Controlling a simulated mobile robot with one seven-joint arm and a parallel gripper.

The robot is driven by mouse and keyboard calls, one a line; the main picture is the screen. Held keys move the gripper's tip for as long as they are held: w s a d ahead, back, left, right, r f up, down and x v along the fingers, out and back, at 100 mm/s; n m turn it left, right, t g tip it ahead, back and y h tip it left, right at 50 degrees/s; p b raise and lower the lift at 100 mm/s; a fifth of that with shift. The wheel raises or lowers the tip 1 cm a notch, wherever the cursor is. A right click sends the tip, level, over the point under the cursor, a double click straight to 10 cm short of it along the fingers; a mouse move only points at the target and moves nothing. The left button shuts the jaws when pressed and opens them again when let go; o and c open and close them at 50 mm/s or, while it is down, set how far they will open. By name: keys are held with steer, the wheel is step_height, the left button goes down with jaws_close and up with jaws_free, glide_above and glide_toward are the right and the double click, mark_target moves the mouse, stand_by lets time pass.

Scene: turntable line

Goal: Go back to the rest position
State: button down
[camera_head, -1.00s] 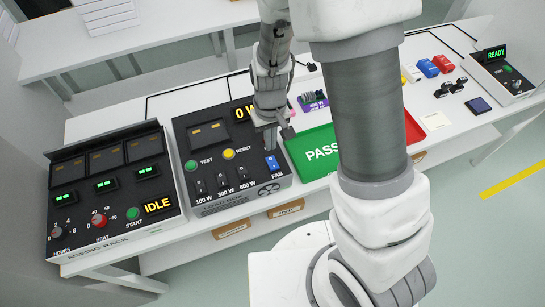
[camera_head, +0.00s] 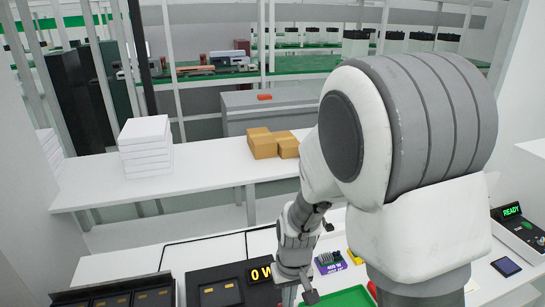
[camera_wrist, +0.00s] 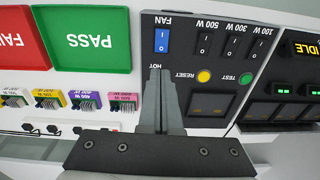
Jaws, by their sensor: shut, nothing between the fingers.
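My gripper (camera_wrist: 161,100) is shut and empty in the wrist view, its grey fingers together above the load panel (camera_wrist: 205,50). In the head view the lower part of my gripper (camera_head: 300,295) shows at the bottom, beside the load panel (camera_head: 222,290). The panel carries a blue FAN switch (camera_wrist: 162,40), a yellow RESET button (camera_wrist: 204,76), a green TEST button (camera_wrist: 245,78) and several black switches. A gap between the fingertips and the panel cannot be judged.
A green PASS tray (camera_wrist: 90,38) and a red FAIL tray (camera_wrist: 22,38) lie beside the panel. Several small coloured parts sit in a row behind them. The IDLE ageing rack (camera_wrist: 285,80) stands at the other side. A back table (camera_head: 205,170) holds white boxes (camera_head: 145,145) and cartons (camera_head: 262,143).

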steer(key=s+d+r+m+t, duration=0.1)
steer(key=s+d+r, duration=0.2)
steer(key=r, duration=0.5)
steer(key=s+d+r+m+t, duration=0.1)
steer(key=s+d+r+t, duration=0.1)
steer(key=s+r, duration=0.3)
steer(key=s+d+r+t, duration=0.2)
steer(key=s+d+r, duration=0.2)
steer(key=r, duration=0.6)
steer(key=shift+s+d+r+m, duration=0.3)
steer(key=shift+d+r+m, duration=0.1)
steer(key=shift+d, duration=0.2)
steer(key=shift+d, duration=0.2)
